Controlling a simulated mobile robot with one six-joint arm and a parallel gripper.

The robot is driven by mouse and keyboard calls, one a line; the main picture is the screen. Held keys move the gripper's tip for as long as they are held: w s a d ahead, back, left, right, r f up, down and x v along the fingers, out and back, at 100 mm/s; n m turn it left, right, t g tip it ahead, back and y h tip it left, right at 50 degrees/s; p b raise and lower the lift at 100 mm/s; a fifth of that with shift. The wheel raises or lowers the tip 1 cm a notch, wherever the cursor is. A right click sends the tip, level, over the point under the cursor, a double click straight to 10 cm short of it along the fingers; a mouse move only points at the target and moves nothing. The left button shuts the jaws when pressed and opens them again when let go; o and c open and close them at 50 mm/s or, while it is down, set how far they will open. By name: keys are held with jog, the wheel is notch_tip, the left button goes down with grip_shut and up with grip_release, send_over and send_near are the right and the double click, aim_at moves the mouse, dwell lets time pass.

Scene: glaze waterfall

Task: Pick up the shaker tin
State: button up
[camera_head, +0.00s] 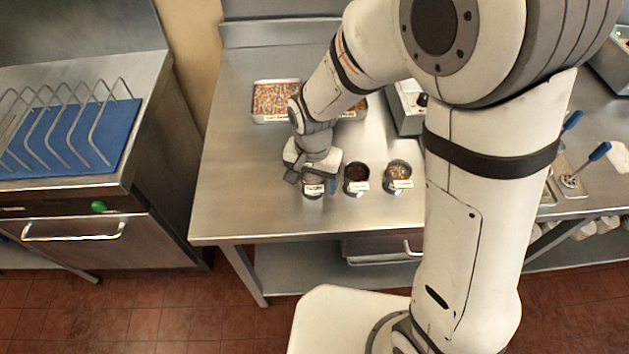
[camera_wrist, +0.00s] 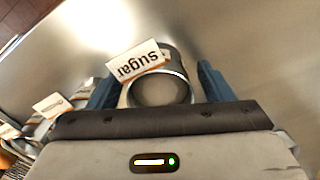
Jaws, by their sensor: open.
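A round metal tin (camera_wrist: 160,91) with a white tag reading "sugar" stands on the steel table, seen from above in the wrist view. In the head view this tin (camera_head: 314,190) is partly hidden under my gripper (camera_head: 313,178). My gripper is open, its blue fingers (camera_wrist: 158,85) at the left and right sides of the tin. I cannot tell whether they touch it. Two similar tagged tins stand to its right in the head view, one with dark contents (camera_head: 356,178) and one with speckled contents (camera_head: 398,177).
A tray of colourful sprinkles (camera_head: 275,101) sits behind on the steel table (camera_head: 240,196). A grey appliance (camera_head: 405,105) stands at the back right of the tins. The table's left and front parts are bare. A blue mat with a wire rack (camera_head: 70,138) is at the left.

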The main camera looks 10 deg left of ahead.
jog(key=shift+c, duration=0.5)
jog(key=c, duration=1)
